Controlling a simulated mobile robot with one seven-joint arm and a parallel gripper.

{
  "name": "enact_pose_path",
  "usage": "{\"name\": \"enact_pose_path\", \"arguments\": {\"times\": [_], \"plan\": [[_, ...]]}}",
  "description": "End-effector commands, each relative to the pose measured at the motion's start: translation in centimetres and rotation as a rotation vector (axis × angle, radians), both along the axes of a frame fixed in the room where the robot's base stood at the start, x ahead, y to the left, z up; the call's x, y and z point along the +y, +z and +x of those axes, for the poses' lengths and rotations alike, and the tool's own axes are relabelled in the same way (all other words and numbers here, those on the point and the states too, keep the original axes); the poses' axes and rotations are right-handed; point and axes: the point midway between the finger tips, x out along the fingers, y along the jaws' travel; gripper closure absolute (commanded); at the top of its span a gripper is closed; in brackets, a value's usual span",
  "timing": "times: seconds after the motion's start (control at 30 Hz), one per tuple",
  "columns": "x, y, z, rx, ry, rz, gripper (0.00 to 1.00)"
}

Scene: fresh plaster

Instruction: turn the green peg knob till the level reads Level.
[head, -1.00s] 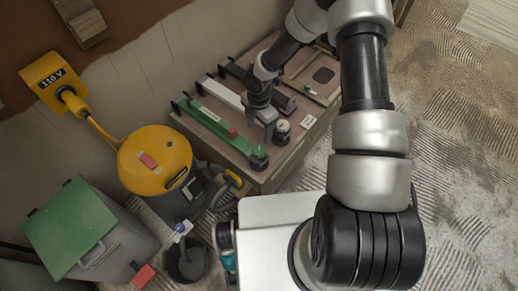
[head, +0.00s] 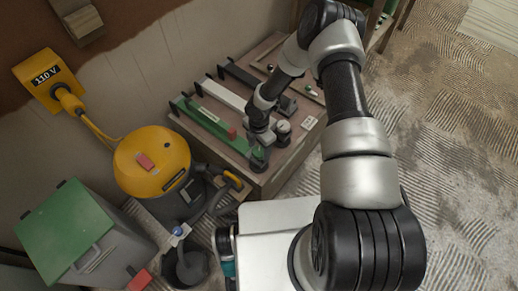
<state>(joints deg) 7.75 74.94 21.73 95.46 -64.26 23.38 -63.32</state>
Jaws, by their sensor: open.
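The green rail (head: 205,120) lies on the wooden bench in the head view, with a small red block (head: 231,133) on it. The green peg knob (head: 259,161) stands at the rail's near end and is partly covered by my gripper. My gripper (head: 260,150) points down at this knob with its jaws open. The fingertips are at or just above the knob; I cannot tell whether they touch it. The knob's peg and the level reading are too small or hidden to make out.
A white rail (head: 222,94) and a pale-topped knob (head: 283,128) stand close to the right of my gripper. A dark rail (head: 240,75) lies beyond. A small white card (head: 308,123) is near the bench edge. A yellow vacuum (head: 150,160) and green-lidded box (head: 65,225) stand left.

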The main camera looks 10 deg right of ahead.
Motion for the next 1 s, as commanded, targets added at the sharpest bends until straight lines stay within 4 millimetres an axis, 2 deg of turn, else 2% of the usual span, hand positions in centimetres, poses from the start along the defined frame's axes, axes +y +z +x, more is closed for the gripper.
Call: {"name": "enact_pose_path", "arguments": {"times": [0.03, 0.2, 0.3, 0.67, 1.0], "plan": [[0.00, 0.01, 0.00, 0.000, 0.000, 0.000, 0.39], [-0.01, 0.03, -0.01, 0.000, 0.000, 0.000, 0.68], [-0.01, 0.03, -0.01, 0.000, 0.000, 0.000, 0.80], [0.04, -0.07, 0.00, 0.000, -0.068, 0.000, 0.80], [0.05, -0.15, 0.03, -0.001, -0.326, -0.001, 0.80]]}}
